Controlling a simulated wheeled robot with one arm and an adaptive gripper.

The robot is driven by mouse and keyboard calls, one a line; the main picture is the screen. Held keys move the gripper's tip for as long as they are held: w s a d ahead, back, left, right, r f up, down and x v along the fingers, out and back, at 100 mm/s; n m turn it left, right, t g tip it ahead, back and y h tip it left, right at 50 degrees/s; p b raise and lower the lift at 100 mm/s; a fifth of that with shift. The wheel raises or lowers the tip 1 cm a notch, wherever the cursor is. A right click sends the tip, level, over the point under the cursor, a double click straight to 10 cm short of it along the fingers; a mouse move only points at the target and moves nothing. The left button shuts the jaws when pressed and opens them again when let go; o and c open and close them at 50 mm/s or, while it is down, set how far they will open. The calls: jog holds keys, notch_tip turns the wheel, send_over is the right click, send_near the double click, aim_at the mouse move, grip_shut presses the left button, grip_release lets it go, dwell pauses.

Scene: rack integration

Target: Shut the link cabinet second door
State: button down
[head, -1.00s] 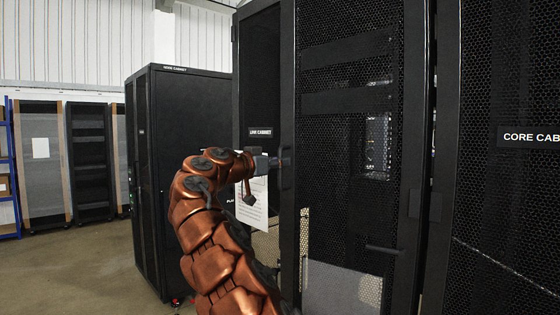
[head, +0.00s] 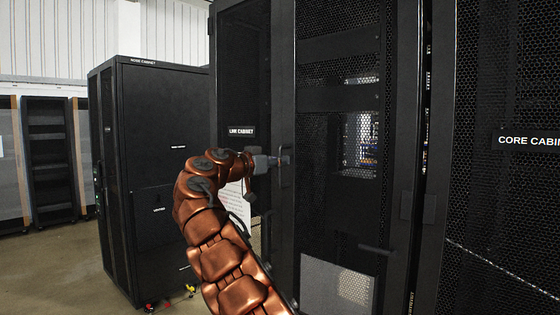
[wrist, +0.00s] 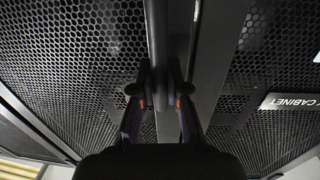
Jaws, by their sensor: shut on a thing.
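The link cabinet (head: 252,60) is a tall black cabinet with mesh doors, in front of me in the head view. Its label (head: 241,131) is on the left door. The right mesh door (head: 340,225) has a dark upright handle (head: 284,178) by its left edge. My gripper (head: 280,161) is shut on this handle. In the wrist view, the fingers (wrist: 160,90) are on both sides of the dark upright bar, between two mesh panels that meet at an angle. The right door looks ajar; how far it stands open I cannot tell.
The core cabinet (head: 505,200) stands close at the right, with a narrow lit gap beside the link cabinet. A black node cabinet (head: 155,190) stands at the left. A white sheet (head: 236,195) is partly behind my arm. Open floor (head: 60,265) shows at the left.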

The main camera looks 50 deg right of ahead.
jog(key=shift+w+d+f, duration=0.15)
jog(key=shift+d, duration=0.4)
jog(key=c, duration=1.2)
grip_release()
jog(key=shift+o, duration=0.2)
jog(key=shift+a+r, duration=0.2)
jog(key=shift+a, duration=0.5)
jog(key=w+a, duration=0.1)
jog(key=a, duration=0.9)
jog(key=shift+a+f, duration=0.15)
jog(key=shift+a, duration=0.05)
jog(key=shift+w, duration=0.1)
